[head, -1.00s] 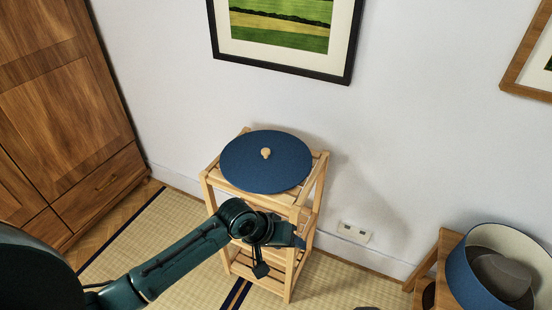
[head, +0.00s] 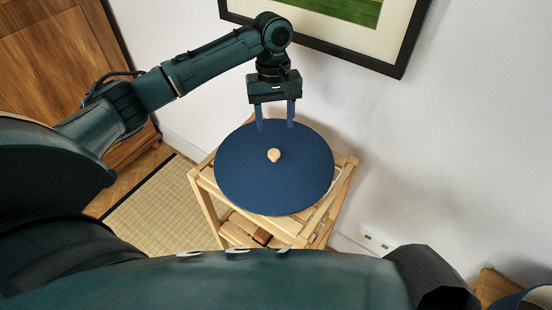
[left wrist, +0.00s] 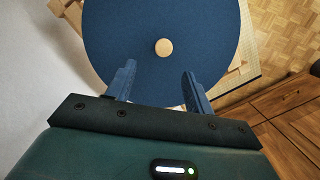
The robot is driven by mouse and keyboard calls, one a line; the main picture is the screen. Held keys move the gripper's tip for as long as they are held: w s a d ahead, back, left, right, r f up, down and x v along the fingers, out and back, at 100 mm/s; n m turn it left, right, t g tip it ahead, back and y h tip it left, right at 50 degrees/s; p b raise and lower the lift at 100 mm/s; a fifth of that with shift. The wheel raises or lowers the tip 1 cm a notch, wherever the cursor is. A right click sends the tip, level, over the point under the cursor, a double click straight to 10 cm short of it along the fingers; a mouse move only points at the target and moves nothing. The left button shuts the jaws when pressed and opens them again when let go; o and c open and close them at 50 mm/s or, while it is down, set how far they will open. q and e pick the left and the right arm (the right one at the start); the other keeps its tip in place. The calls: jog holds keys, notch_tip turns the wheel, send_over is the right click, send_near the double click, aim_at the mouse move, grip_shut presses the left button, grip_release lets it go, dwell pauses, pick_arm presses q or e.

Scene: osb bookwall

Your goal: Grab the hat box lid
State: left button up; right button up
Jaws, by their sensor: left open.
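The hat box lid (head: 245,175) is a round, dark blue disc with a small pale wooden knob (head: 274,155) at its centre. It lies on top of a light wooden slatted stand (head: 207,187). My left gripper (head: 276,125) is open and empty, pointing down over the lid's far edge, with the knob nearer the camera than its fingers. In the left wrist view the lid (left wrist: 125,50) fills the top middle, and its knob (left wrist: 163,47) shows ahead of the two parted fingers (left wrist: 155,80). My right gripper is not in view.
A framed picture (head: 400,55) hangs on the white wall close behind my left arm. A wooden cabinet (head: 50,55) stands at the left. Part of the blue hat box (head: 540,299) shows at the bottom right corner, beside a wooden piece of furniture (head: 493,288).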

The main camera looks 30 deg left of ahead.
aim_at(274, 152)
pick_arm(q)
notch_tip(274, 152, down, 3)
jog(key=shift+s+d+f, duration=0.1)
jog(key=shift+s+f, duration=0.05)
jog(key=shift+s+d+f+b, duration=0.1)
jog(key=shift+s+f, duration=0.15)
jog(key=shift+f, duration=0.6)
jog(key=shift+s+d+f+b, duration=0.15)
jog(key=shift+s+f, duration=0.1)
jog(key=shift+f, duration=0.65)
jog(key=shift+s+a+f+b, duration=0.1)
jog(key=shift+s+f, duration=0.15)
jog(key=shift+f, duration=0.6)
jog(key=shift+c, duration=0.4)
grip_shut()
